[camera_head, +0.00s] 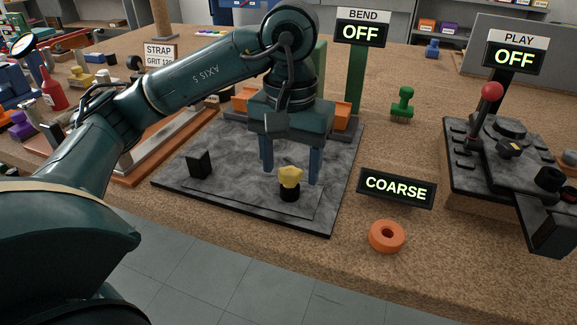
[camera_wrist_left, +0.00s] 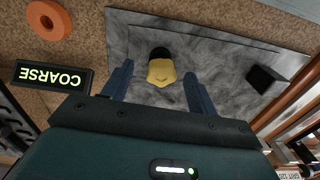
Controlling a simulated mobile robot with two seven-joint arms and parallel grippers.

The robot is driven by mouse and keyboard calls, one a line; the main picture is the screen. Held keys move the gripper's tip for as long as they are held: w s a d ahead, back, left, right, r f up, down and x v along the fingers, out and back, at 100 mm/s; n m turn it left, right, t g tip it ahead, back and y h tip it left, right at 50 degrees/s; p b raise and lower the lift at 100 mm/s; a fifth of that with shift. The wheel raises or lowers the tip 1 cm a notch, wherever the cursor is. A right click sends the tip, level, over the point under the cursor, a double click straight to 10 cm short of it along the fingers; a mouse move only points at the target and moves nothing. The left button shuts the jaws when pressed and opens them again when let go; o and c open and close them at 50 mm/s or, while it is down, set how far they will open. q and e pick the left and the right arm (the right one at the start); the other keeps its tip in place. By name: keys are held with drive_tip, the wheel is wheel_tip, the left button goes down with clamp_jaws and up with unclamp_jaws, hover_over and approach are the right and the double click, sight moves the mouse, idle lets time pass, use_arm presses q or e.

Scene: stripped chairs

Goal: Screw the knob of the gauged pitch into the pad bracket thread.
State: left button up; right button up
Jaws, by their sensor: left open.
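A yellow lobed knob (camera_head: 290,176) stands upright on a round black base (camera_head: 289,194) on the grey mottled mat (camera_head: 235,194). My left gripper (camera_head: 291,172), with two blue fingers pointing down, is open just behind the knob in the head view. In the left wrist view the knob (camera_wrist_left: 161,72) shows between the spread fingers (camera_wrist_left: 158,75), with no visible contact. A small black block (camera_head: 199,164) stands at the left of the mat. I cannot tell for sure which part is the pad bracket thread. A sign (camera_head: 397,187) reads COARSE. My right gripper is out of view.
An orange ring (camera_head: 387,236) lies near the bench's front edge. A black control box (camera_head: 505,150) with a red-topped lever stands right, and a green stamp-like piece (camera_head: 402,104) behind. Orange bins (camera_head: 342,117) flank my gripper. The BEND sign (camera_head: 361,32) and PLAY sign (camera_head: 514,57) read OFF.

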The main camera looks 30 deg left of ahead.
use_arm(q)
drive_tip(key=shift+f, duration=0.1)
drive_tip(key=n, duration=0.9)
drive_tip(key=shift+n, duration=1.5)
drive_tip(key=shift+n, duration=0.8)
drive_tip(key=n+p, duration=0.1)
drive_tip(key=n, duration=0.3)
drive_tip(key=shift+n, duration=0.3)
drive_tip(key=n, duration=0.4)
drive_tip(key=shift+n, duration=0.9)
